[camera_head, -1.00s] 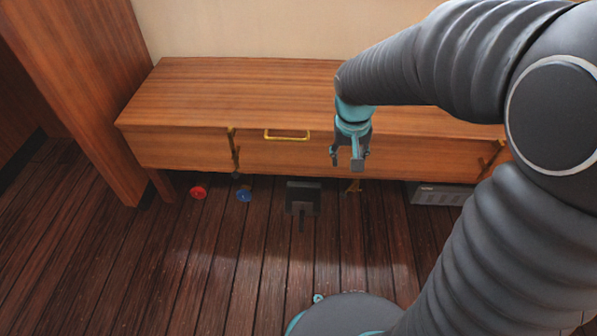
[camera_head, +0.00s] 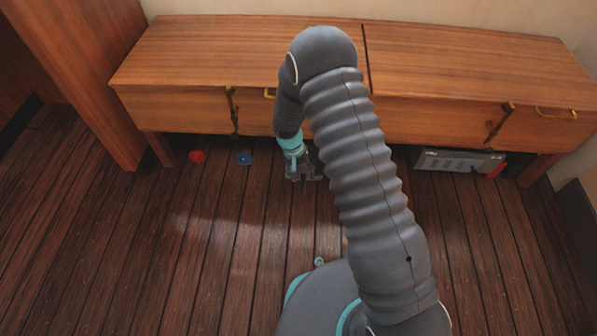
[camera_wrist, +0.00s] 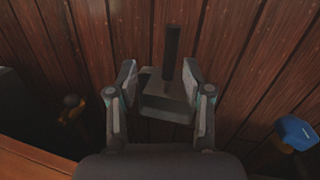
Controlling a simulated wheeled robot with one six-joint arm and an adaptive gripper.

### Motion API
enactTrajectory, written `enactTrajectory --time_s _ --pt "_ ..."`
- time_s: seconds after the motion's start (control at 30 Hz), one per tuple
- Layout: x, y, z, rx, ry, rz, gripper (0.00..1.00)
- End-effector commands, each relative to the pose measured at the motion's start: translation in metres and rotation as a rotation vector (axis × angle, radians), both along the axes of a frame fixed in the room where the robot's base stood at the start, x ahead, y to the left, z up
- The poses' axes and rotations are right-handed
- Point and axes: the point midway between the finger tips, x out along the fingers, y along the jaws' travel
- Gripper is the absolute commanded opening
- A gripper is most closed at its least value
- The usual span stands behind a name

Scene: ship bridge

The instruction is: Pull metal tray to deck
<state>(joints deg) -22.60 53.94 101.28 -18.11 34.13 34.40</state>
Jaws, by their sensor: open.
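The metal tray (camera_wrist: 163,103) looks like a dark grey dustpan-shaped piece with a straight black handle (camera_wrist: 172,50). It lies on the plank floor by the front of the low cabinet. In the wrist view it sits between the fingers of my gripper (camera_wrist: 160,72), with the handle reaching out past the fingertips. My gripper (camera_head: 303,178) is open and low over the tray, the fingers on either side; I cannot tell whether they touch it. In the head view my gripper and arm mostly hide the tray.
A wooden cabinet (camera_head: 190,107) stands behind. A red round piece (camera_head: 197,157) and a blue one (camera_head: 244,159) lie to the left. A grey box (camera_head: 455,160) sits under the cabinet at right. A brown-handled item (camera_wrist: 72,100) is near the tray. The left floor is clear.

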Motion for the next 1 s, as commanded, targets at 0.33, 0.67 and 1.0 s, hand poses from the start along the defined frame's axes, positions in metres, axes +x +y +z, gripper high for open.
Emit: enactTrajectory --time_s 0.33,0.67,1.0 --pt "0.02 0.011 -0.016 0.016 -0.076 -0.095 0.51" --pt "0.019 0.01 -0.022 0.016 -0.073 -0.095 0.51" --pt "0.019 0.001 -0.067 0.016 -0.072 -0.095 0.51"
